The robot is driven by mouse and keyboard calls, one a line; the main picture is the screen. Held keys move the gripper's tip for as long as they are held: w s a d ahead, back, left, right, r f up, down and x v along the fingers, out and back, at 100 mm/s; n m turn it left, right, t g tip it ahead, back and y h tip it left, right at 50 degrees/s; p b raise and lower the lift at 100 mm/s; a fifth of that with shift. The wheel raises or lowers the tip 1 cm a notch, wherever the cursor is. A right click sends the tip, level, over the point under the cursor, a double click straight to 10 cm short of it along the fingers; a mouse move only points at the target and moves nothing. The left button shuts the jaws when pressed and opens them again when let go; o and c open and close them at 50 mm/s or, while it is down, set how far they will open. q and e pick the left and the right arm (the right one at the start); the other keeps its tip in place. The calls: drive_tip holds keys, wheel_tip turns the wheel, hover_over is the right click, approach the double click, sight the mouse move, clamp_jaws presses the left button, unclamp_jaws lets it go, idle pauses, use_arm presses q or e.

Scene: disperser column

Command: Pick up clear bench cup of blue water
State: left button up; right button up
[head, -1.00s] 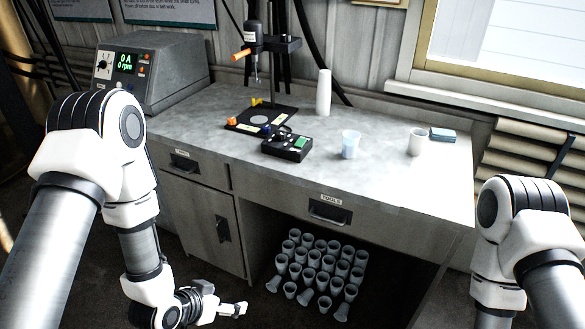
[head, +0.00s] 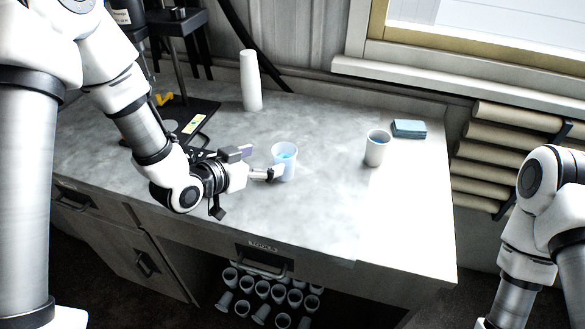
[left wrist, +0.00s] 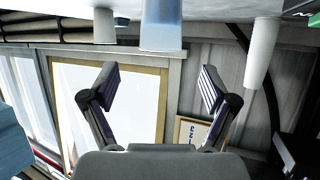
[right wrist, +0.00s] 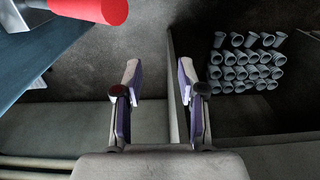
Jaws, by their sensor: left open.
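The clear bench cup of blue water (head: 284,165) stands upright on the grey counter. My left gripper (head: 274,174) is low over the counter, just left of this cup, with its fingertips at or very near the cup's side; I cannot tell whether they touch. In the left wrist view, which looks upside down, the cup (left wrist: 162,28) is ahead, between the lines of the spread fingers (left wrist: 156,88). The left gripper is open and empty. My right gripper (right wrist: 159,85) is open and empty in the right wrist view, away from the counter top.
A white cup (head: 377,150) with bluish contents stands to the right, near a blue block (head: 408,128). A tall white stack (head: 250,82) stands behind. The dark stand base (head: 195,118) is left, partly hidden by my arm. Counter between the cups is clear. Several cups (head: 268,295) sit below.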

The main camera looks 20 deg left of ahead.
sight(278, 159)
use_arm(q)
drive_tip(key=shift+f, duration=0.7)
drive_tip(key=x, duration=0.4)
drive_tip(key=shift+w+d+r, duration=0.1)
drive_tip(key=shift+w+d, duration=0.05)
drive_tip(key=shift+d, duration=0.1)
drive_tip(key=x, duration=0.1)
drive_tip(key=p+x, duration=0.1)
drive_tip(key=x, duration=0.1)
drive_tip(key=shift+w+a+f+p, duration=0.2)
drive_tip(key=shift+f+p, duration=0.05)
drive_tip(key=shift+p, duration=0.1)
drive_tip(key=shift+w+d+f, duration=0.2)
drive_tip(key=shift+w+f, duration=0.05)
drive_tip(key=shift+w, duration=0.1)
drive_tip(key=shift+s+r, duration=0.1)
drive_tip(key=c, duration=1.3)
use_arm(e)
drive_tip(key=shift+w+d+r, duration=0.15)
drive_tip(key=shift+w+r, duration=0.1)
drive_tip(key=shift+r, duration=0.05)
